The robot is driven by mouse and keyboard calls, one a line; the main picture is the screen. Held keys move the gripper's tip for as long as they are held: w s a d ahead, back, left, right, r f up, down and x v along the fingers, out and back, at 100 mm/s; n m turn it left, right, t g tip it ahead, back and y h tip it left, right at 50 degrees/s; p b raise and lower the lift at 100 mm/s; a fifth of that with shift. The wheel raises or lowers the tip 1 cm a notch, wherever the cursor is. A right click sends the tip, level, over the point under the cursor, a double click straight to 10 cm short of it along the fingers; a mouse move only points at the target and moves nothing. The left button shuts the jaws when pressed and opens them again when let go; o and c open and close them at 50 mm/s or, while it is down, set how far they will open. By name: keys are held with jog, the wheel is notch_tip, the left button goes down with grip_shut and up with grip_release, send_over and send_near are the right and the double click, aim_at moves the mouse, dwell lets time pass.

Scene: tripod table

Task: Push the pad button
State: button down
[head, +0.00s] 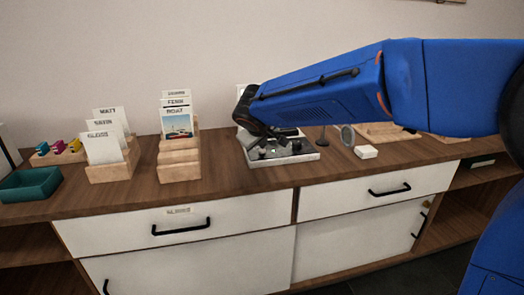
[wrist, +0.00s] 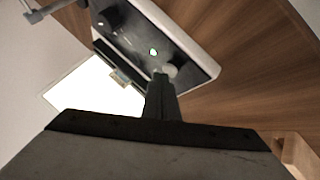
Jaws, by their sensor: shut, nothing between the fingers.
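A pad with a white rim and dark top (head: 290,158) lies on the wooden counter, partly hidden behind my gripper in the head view. In the wrist view the pad (wrist: 195,40) shows a small green light (wrist: 153,52), a pale round button (wrist: 171,71) and a dark knob (wrist: 111,16). My gripper (head: 266,146) is shut and empty, pointing down over the pad. In the wrist view its fingertips (wrist: 161,76) overlap the pad's edge beside the pale button. I cannot tell whether they touch it.
A wooden card holder (head: 180,167) stands left of the pad, with another card holder (head: 108,170) and a green tray (head: 30,184) farther left. The counter's front strip is clear.

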jog(key=shift+f, duration=0.25)
dwell(0.3)
jog(key=shift+r, duration=0.75)
notch_tip(320, 180, up, 6)
dwell(0.8)
